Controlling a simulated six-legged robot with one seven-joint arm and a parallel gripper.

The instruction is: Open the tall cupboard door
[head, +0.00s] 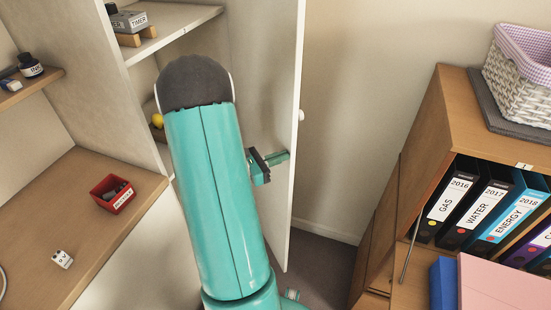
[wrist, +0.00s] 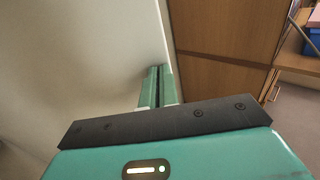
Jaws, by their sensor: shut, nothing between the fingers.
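The tall cupboard (head: 175,38) stands open, with its shelves showing at the upper left of the head view. Its white door (head: 262,60) stands swung well out from the cupboard, its free edge towards me. A small round knob (head: 301,115) is on the door's outer side, near that edge. My gripper (head: 284,156) is shut and empty. It is on the inner side of the door, below knob height, with its fingertips close to the free edge; I cannot tell if they touch. In the wrist view, the shut fingers (wrist: 158,76) lie beside the pale door panel (wrist: 90,50).
A wooden shelf unit (head: 450,110) with binders (head: 480,208) and a wicker basket (head: 520,75) stands at the right. A desk top (head: 100,225) with a red box (head: 114,192) is at the left. Floor shows between door and shelf unit.

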